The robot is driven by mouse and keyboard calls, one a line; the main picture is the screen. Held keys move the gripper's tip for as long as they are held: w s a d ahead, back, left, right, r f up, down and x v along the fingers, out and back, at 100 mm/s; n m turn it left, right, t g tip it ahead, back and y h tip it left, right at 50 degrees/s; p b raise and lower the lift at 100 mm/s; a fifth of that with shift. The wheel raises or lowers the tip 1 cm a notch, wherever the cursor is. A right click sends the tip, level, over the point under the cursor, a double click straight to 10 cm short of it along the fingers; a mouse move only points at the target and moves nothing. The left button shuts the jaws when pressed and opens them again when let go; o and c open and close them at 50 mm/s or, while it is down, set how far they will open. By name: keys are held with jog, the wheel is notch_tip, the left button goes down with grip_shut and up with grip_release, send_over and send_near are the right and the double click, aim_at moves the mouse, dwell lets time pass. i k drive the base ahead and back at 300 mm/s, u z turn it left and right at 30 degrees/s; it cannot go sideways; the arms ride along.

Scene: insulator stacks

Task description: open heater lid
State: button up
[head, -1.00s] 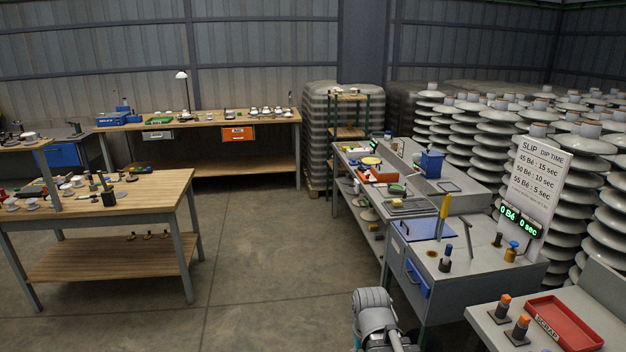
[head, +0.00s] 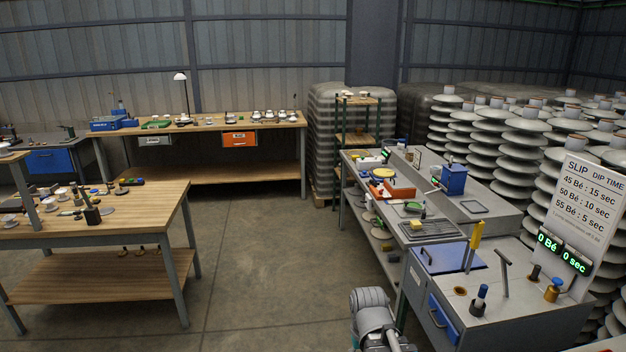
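No thing in the head view is marked as a heater, and I cannot tell for sure which one it is. A flat blue panel (head: 450,258) lies level on the near right workbench and looks like a closed lid. A blue box (head: 454,179) stands upright farther back on the same row of benches. Part of my arm shows at the bottom, in front of and left of the near bench. My gripper is not in view.
The near right bench (head: 512,304) carries a yellow-handled tool (head: 475,238), a hammer-like tool (head: 505,268) and a slip dip-time sign (head: 585,215). A wooden table (head: 140,207) stands at left. Bare floor (head: 265,250) lies between. Insulator stacks (head: 525,170) fill the right.

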aim_at(398, 183)
jog(key=i, duration=3.35)
jog(key=z, duration=1.6)
